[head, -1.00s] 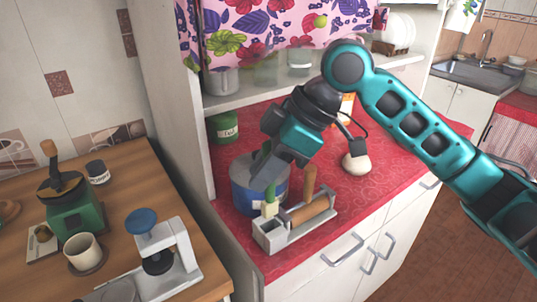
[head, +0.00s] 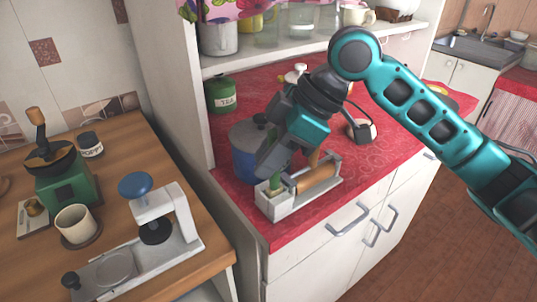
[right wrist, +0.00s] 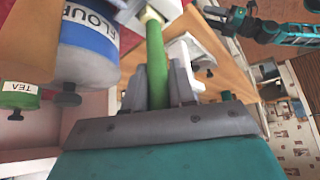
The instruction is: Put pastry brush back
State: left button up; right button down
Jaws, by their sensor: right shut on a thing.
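The pastry brush has a green handle (right wrist: 156,62) with a pale lower end, seen in the right wrist view. My right gripper (head: 268,170) is shut on this handle. In the head view the brush (head: 275,185) points down at the left end of the grey-white holder (head: 292,204), its lower end hidden by the holder's wall. I cannot tell whether it touches the bottom. A rolling pin (head: 317,178) lies in the holder. My left arm shows in the right wrist view, with its gripper (right wrist: 222,18) small and unclear.
The blue flour canister (head: 243,152) stands close behind the holder and my right gripper. A green tea tin (head: 221,94) is farther back. The wooden counter (head: 120,150) at left holds a coffee grinder (head: 62,178), a cup (head: 75,223) and a white press (head: 165,215).

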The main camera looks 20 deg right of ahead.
jog(key=shift+f, duration=0.6)
jog(key=c, duration=0.9)
grip_release()
jog(key=shift+o, duration=0.2)
jog(key=p+v, duration=0.1)
jog(key=v, duration=1.2)
